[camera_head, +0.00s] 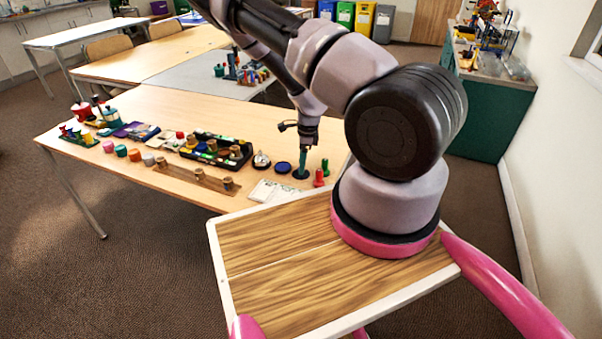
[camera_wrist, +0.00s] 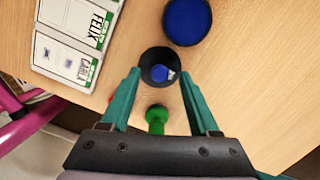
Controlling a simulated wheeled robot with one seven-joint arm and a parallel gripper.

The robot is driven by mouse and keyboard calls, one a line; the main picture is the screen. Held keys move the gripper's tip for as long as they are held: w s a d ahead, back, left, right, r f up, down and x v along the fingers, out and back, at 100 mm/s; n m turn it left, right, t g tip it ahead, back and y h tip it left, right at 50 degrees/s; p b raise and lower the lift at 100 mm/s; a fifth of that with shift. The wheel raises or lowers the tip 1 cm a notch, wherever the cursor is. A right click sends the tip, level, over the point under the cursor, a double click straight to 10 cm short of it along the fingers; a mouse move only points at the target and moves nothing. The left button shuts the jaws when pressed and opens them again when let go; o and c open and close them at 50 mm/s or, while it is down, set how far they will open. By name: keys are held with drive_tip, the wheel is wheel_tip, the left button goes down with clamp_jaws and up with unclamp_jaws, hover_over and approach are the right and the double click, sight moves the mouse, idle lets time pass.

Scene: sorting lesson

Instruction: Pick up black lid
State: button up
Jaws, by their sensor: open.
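In the head view my gripper (camera_head: 301,166) points down over the black lid (camera_head: 298,176), which shows as a dark disc around the fingertips. I cannot tell whether the fingers touch it.
A blue disc with a dark rim (camera_wrist: 187,20) lies close by. A green peg (camera_wrist: 156,118) stands near, with a red peg (camera_head: 319,177) beside it. White name cards (camera_wrist: 75,40) lie to the left. A black tray (camera_head: 238,163) is farther left. Bare table lies right of the lid.

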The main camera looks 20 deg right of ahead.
drive_tip(key=shift+a+f, duration=0.1)
drive_tip(key=shift+f, duration=0.45)
clamp_jaws()
drive_tip(key=shift+r, duration=0.1)
wheel_tip(320, 180, up, 9)
drive_tip(key=w+a, duration=0.5)
drive_tip(key=shift+w+f, duration=0.1)
drive_tip(key=shift+f, duration=3.5)
